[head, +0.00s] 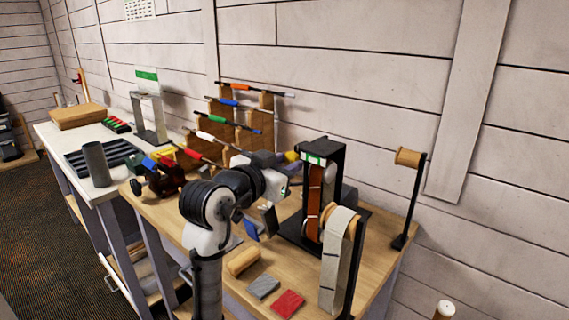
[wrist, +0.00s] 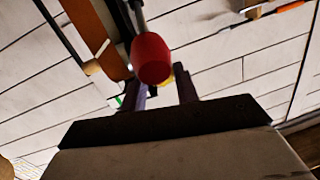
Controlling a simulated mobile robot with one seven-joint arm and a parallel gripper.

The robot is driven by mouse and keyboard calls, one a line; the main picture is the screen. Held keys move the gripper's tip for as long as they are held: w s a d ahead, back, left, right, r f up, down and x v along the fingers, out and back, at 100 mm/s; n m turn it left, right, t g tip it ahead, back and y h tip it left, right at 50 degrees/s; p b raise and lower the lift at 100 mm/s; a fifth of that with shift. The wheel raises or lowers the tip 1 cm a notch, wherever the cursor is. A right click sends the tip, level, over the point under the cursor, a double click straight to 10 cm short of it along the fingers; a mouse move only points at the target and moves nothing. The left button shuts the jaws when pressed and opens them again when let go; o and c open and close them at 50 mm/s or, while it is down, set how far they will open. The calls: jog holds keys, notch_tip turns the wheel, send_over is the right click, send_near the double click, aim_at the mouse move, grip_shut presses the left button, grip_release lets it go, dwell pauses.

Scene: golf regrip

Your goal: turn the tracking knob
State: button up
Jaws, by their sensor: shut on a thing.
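The belt sander (head: 315,200) stands upright on the bench with a reddish-brown belt; part of the belt shows in the wrist view (wrist: 98,35). A yellow knob (head: 291,156) shows by the sander's top, left of the belt. In the wrist view the yellow knob (wrist: 173,74) is partly hidden behind a red cylindrical handle (wrist: 152,60) on a metal rod. My gripper (wrist: 165,84) has its two dark fingers either side of the yellow knob and is shut on it. The red handle overlaps the left finger in view. In the head view my wrist hides most of the contact.
A grey strip on a roll (head: 338,255) hangs in front of the sander. A wooden spool on a black post (head: 407,160) stands right. A wooden block (head: 242,262), a grey pad (head: 263,287) and a red pad (head: 288,303) lie on the bench (head: 225,290). Club racks (head: 212,128) stand behind.

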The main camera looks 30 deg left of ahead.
jog(key=o, duration=1)
jog(key=shift+s, duration=0.1)
jog(key=s+b, duration=0.1)
jog(key=s, duration=0.3)
jog(key=s+r+b, duration=0.1)
jog(key=s, duration=0.4)
jog(key=s+b, duration=0.1)
jog(key=s, duration=0.3)
jog(key=shift+s+a+r, duration=0.1)
jog(key=shift+s+r, duration=0.05)
jog(key=shift+s, duration=0.15)
